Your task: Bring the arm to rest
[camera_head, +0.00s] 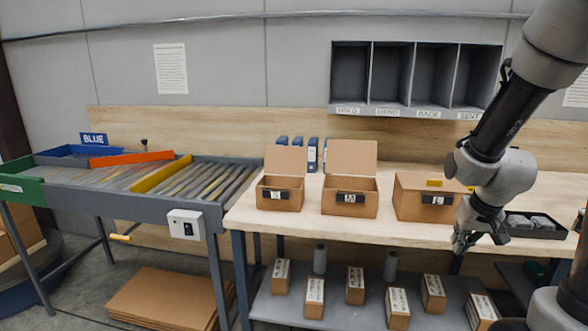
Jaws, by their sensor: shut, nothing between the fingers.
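My gripper (477,239) hangs at the end of my arm at the right, pointing down in front of the table's front edge. It is shut and holds nothing. The arm comes down from the upper right corner and bends at the wrist. The wrist hides part of the table and the right side of a closed brown box (411,205). The gripper looks close to the dark tray (545,233) on its right; the exact gap cannot be told.
Two open boxes (280,199) (349,203) stand on the wooden table (300,228). A roller conveyor (150,198) with coloured bars is at the left. A cubby shelf (418,109) hangs on the wall. Several small cartons (314,297) stand on the lower shelf (335,312).

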